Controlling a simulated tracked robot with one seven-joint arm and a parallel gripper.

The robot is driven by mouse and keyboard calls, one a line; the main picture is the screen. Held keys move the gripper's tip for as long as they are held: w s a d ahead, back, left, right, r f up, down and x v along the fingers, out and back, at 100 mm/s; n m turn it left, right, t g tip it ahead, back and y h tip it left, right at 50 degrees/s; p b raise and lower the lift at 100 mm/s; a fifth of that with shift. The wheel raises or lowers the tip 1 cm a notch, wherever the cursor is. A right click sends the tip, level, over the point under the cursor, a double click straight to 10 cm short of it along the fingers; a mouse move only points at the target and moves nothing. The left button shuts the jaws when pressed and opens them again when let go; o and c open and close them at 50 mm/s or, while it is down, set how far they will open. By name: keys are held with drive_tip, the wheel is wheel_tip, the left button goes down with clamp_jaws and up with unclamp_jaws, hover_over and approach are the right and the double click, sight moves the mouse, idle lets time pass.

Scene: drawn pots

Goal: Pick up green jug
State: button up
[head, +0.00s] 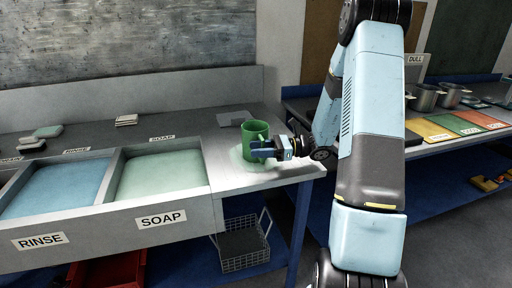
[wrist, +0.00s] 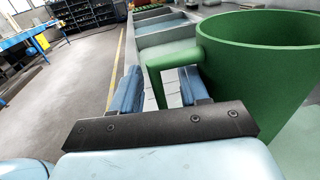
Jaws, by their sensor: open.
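The green jug (head: 255,131) stands upright on the grey counter, right of the soap basin. My gripper (head: 264,153) is at its near side, low against the handle. In the wrist view the jug (wrist: 262,75) fills the right side, and its handle (wrist: 170,63) reaches left over my gripper (wrist: 162,90). The fingers are apart. The handle's upright part shows between them, with the right finger between handle and jug body. I cannot tell whether either finger touches it.
The soap basin (head: 160,172) and the blue rinse basin (head: 55,188) lie left of the jug. A wire basket (head: 244,246) is below the counter. At right, a bench holds metal pots (head: 424,97) and coloured mats (head: 428,130). The counter around the jug is mostly clear.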

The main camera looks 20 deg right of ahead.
drive_tip(key=shift+a, duration=0.25)
clamp_jaws()
idle(1.3)
